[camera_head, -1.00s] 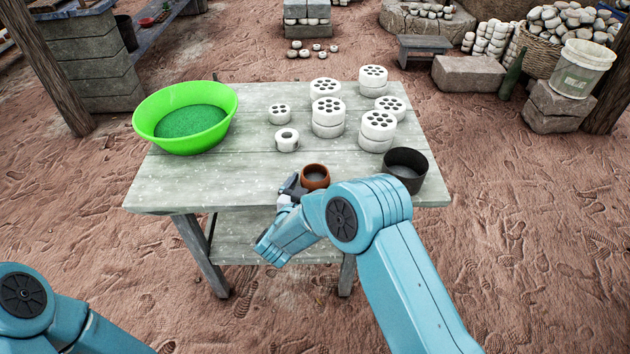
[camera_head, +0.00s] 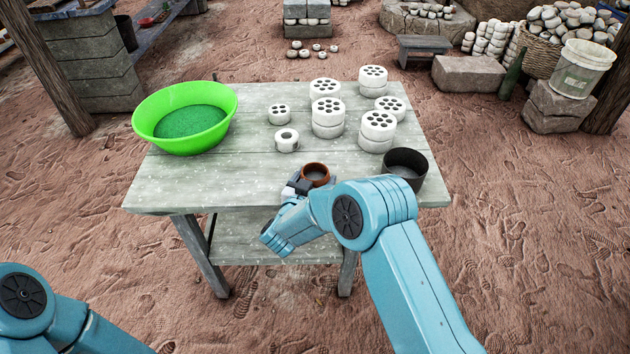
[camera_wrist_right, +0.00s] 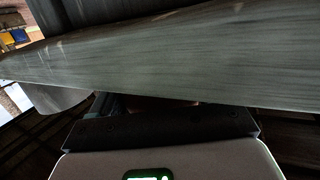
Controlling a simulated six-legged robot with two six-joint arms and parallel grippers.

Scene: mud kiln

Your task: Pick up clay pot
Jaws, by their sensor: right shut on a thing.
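The clay pot (camera_head: 317,168) is a small round reddish-brown bowl at the front edge of the wooden table (camera_head: 190,190), between the white perforated discs and the dark pot. My right gripper (camera_head: 304,184) is at its near left side and is shut on its wall. I cannot tell whether the pot is clear of the tabletop. In the right wrist view the dark gripper body (camera_wrist_right: 160,125) hides nearly all of the pot. My left arm shows at the lower left, but its gripper is out of view.
A dark round pot (camera_head: 418,177) stands right of the clay pot, close to my right forearm. White perforated discs (camera_head: 328,130), some stacked, stand behind. A green basin (camera_head: 165,142) is at the back left. The table's front left is clear.

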